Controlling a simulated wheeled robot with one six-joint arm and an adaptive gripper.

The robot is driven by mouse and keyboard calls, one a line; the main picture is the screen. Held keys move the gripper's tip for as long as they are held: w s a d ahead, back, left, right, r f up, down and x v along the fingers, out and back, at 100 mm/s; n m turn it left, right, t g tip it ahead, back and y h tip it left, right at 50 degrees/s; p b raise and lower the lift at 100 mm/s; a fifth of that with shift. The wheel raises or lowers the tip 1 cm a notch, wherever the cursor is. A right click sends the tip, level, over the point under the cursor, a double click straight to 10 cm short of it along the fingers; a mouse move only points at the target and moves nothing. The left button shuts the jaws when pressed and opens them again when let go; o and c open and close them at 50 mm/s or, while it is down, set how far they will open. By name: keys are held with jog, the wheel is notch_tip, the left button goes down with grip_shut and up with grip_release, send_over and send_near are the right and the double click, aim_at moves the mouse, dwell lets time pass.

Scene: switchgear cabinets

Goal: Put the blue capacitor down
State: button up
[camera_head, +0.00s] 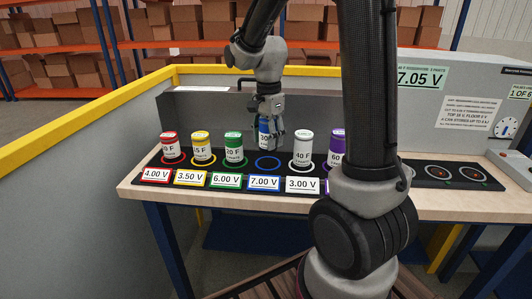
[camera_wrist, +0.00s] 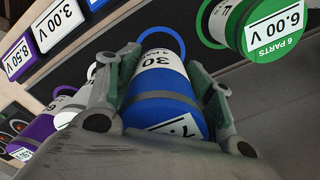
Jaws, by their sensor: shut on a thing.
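My gripper (camera_head: 268,128) is shut on the blue capacitor (camera_head: 264,136), which is about upright over the workbench. In the wrist view the blue capacitor (camera_wrist: 165,92), with a white band marked 30, lies between the two fingers of my gripper (camera_wrist: 168,78). The blue ring (camera_head: 267,163) on the black strip (camera_head: 385,175) is empty and fully visible, behind the 7.00 V label (camera_head: 264,183). The capacitor's lower end shows just above the ring in the picture, apart from it.
Red (camera_head: 171,148), yellow (camera_head: 202,150) and green (camera_head: 234,150) capacitors stand left of the blue ring. White (camera_head: 302,152) and purple (camera_head: 337,147) ones stand to its right, the purple partly hidden by my arm. A grey panel (camera_head: 200,108) stands behind.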

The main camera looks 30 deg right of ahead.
aim_at(268, 152)
jog(key=shift+f, duration=2.5)
jog(key=shift+f, duration=0.1)
jog(key=o, duration=1.3)
jog(key=shift+o, duration=0.2)
